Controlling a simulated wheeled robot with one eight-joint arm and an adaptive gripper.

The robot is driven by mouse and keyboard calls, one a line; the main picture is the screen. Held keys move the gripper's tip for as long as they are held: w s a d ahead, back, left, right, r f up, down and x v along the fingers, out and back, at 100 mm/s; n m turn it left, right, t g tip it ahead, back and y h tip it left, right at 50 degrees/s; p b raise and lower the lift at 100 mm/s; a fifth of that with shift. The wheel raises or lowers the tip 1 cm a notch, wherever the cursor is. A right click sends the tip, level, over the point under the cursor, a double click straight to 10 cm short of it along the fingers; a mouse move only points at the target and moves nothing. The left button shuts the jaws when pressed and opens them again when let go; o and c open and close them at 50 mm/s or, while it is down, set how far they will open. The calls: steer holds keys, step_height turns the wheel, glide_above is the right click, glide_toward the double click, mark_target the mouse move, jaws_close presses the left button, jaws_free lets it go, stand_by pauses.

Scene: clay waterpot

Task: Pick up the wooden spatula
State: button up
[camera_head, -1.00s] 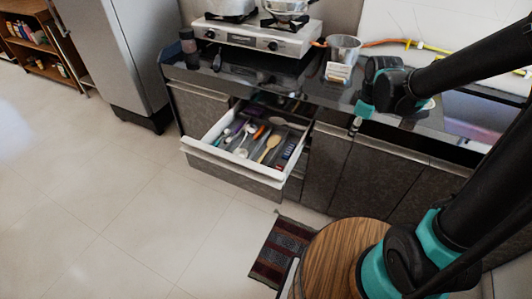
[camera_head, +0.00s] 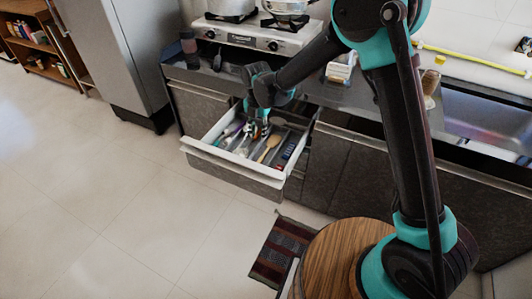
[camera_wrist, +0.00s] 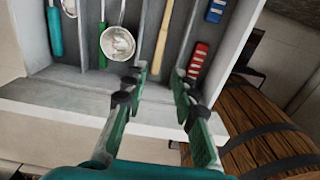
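The wooden spatula (camera_head: 268,149) lies in the open white drawer (camera_head: 232,167), among other utensils. In the wrist view a long, light wooden strip that looks like the spatula (camera_wrist: 163,38) runs up from between the fingertips, in a compartment right of a metal ladle. Its far end is out of that view. My gripper (camera_head: 258,128) is over the drawer in the head view. In the wrist view my gripper (camera_wrist: 159,80) is open, one finger on each side of the strip's near end. I cannot tell whether they touch it; nothing is held.
The metal ladle (camera_wrist: 117,44) and a green-handled utensil (camera_wrist: 102,30) lie left of the strip. Red (camera_wrist: 198,60) and blue (camera_wrist: 215,10) items lie right, past a divider. The drawer's front wall is close below the fingers. A wooden barrel (camera_wrist: 265,125) stands at right.

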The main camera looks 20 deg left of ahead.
glide_above(259, 161)
step_height(259, 161, down, 10)
steer(key=shift+r, duration=0.1)
steer(key=shift+s+f, duration=0.1)
steer(key=shift+f, duration=2.6)
jaws_close()
